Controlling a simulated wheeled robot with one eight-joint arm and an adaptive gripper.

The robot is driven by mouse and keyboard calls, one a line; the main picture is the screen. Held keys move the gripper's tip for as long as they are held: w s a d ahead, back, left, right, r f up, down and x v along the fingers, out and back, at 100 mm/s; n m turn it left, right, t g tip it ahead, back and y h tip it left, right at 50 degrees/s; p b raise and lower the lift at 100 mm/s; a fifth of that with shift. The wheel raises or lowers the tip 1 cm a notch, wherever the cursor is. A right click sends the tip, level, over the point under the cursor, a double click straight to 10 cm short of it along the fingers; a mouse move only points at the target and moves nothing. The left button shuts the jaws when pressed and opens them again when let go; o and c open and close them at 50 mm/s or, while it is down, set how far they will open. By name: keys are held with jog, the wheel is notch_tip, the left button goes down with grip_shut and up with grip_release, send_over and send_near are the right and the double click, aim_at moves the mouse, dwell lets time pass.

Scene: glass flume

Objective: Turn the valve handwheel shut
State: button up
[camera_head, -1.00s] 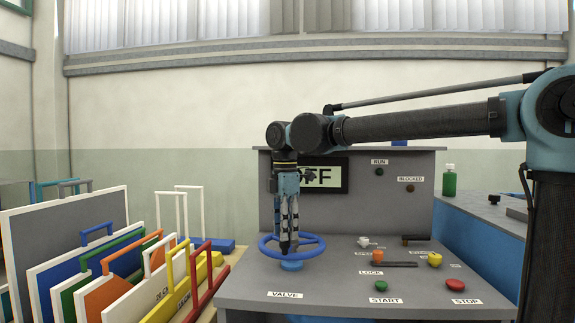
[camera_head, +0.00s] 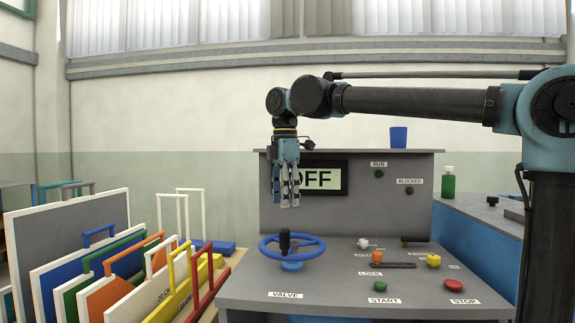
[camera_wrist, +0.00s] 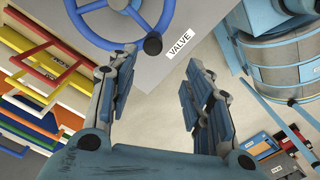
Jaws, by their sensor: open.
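The blue valve handwheel (camera_head: 312,245) lies flat above the left part of the grey console, with a black upright knob (camera_head: 285,240) on its near left rim. My gripper (camera_head: 288,205) points down, open and empty, above the wheel and clear of the knob. In the wrist view, the open gripper (camera_wrist: 160,85) has its fingers wide apart. The handwheel (camera_wrist: 168,22) is at the top of that view, and the knob (camera_wrist: 153,46) shows just beyond the fingertips. The VALVE label (camera_head: 285,295) is on the console front.
The grey console (camera_head: 330,285) carries green START (camera_head: 380,286) and red STOP (camera_head: 453,285) buttons, an orange knob (camera_head: 377,257) and a yellow knob (camera_head: 434,261). The display (camera_head: 318,178) reads OFF. Coloured framed panels (camera_head: 100,270) stand at the left.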

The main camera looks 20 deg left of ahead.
notch_tip(320, 180, up, 9)
jog(key=shift+w+d, duration=0.15)
jog(key=shift+w, duration=0.05)
dwell(1.1)
jog(key=shift+f, duration=0.1)
jog(key=shift+c, duration=0.2)
